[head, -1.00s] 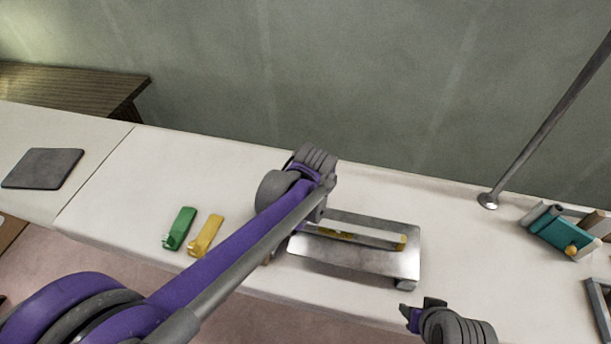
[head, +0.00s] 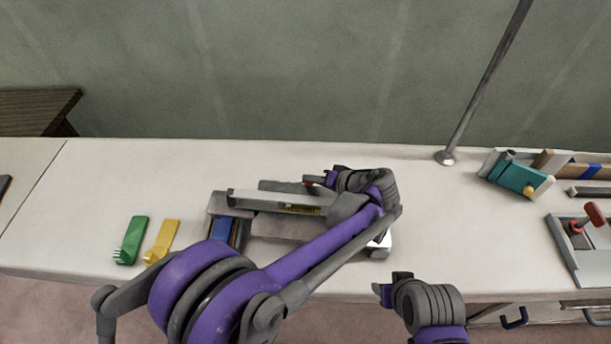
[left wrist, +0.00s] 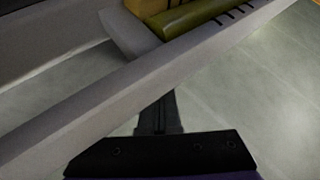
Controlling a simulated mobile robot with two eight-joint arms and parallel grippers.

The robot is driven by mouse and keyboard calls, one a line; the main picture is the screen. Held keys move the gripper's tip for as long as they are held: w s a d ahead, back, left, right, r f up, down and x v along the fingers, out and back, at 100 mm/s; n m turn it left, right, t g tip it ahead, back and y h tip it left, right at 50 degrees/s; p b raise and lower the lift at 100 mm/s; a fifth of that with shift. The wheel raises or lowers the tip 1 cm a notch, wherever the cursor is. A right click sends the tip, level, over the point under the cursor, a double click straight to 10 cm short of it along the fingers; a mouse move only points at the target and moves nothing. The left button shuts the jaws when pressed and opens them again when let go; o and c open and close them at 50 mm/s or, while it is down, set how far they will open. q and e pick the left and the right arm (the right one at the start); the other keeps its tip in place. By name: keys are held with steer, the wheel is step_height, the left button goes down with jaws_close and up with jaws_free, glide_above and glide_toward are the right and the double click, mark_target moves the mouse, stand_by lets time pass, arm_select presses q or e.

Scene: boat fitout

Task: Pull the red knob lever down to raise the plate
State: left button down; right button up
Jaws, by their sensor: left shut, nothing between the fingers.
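The metal device (head: 285,228) stands on the white bench, and my left arm crosses in front of it. A long grey bar (head: 270,201) with a yellow strip lies across its top. My left gripper (head: 318,181) is shut and empty at the bar's right rear. A small reddish bit (head: 309,179) shows by its fingertips; I cannot tell whether they touch. In the left wrist view the shut fingers (left wrist: 160,112) are beside a grey beam (left wrist: 140,90). A red-knobbed lever (head: 595,213) stands on a grey frame at the far right. My right gripper (head: 390,285) is at the bench's front edge.
A green tool (head: 131,240) and a yellow tool (head: 162,241) lie left of the device. A teal block (head: 517,177) with other pieces stands at the right, near a slanted metal pole (head: 485,90). The bench between device and pole is clear.

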arm_select(q)
steer(key=shift+d+f, duration=0.3)
steer(key=shift+f, duration=0.25)
arm_select(e)
steer(key=shift+f, duration=0.3)
arm_select(q)
steer(key=shift+f, duration=0.1)
